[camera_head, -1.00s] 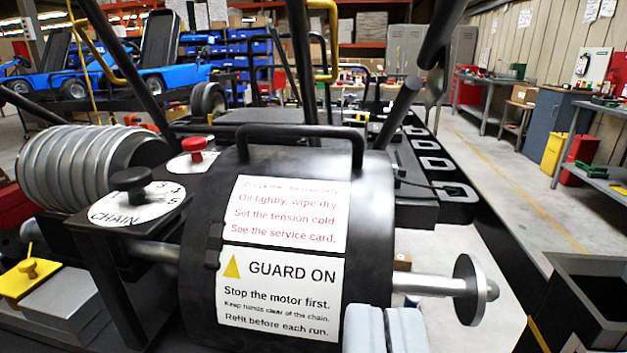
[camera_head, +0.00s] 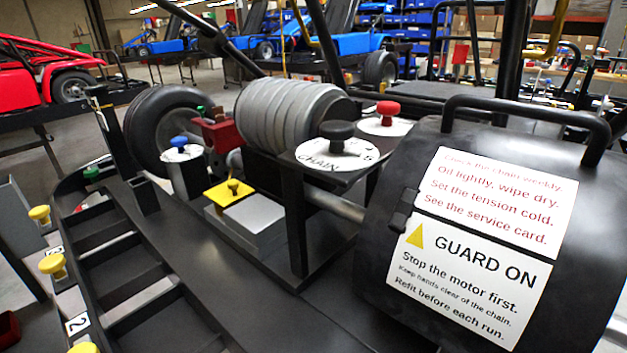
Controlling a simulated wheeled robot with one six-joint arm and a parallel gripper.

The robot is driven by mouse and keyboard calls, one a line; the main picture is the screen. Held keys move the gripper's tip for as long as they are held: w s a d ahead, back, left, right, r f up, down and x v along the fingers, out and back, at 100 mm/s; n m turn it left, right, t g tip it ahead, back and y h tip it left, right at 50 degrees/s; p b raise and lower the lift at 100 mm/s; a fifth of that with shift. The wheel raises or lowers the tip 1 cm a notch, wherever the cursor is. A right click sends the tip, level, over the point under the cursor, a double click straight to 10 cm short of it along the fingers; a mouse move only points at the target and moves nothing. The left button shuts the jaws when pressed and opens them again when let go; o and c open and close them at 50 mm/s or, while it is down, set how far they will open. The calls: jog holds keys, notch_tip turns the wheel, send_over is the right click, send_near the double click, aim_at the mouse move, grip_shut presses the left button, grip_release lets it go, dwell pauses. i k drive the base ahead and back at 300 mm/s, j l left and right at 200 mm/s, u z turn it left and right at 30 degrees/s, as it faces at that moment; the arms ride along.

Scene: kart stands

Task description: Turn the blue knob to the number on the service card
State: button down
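The blue knob (camera_head: 180,142) sits on a white-topped round dial on a dark post, left of the ribbed grey cylinder and in front of a black tyre. The numbers on its dial are too small to read. No service card is in view; a white label (camera_head: 495,200) on the black guard carries the words "See the service card". A black knob (camera_head: 337,131) stands on a white dial marked CHAIN, and a red knob (camera_head: 388,110) on another dial behind it. My gripper does not show in this view.
The black chain guard (camera_head: 390,245) with its handle fills the right. The ribbed grey cylinder (camera_head: 290,112) and a yellow plate with a knob (camera_head: 228,193) stand mid-view. Several yellow knobs (camera_head: 53,265) line the left edge. A black tyre (camera_head: 150,125) stands behind the blue knob.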

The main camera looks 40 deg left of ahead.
aim_at(179, 142)
jog(key=u, duration=1.6)
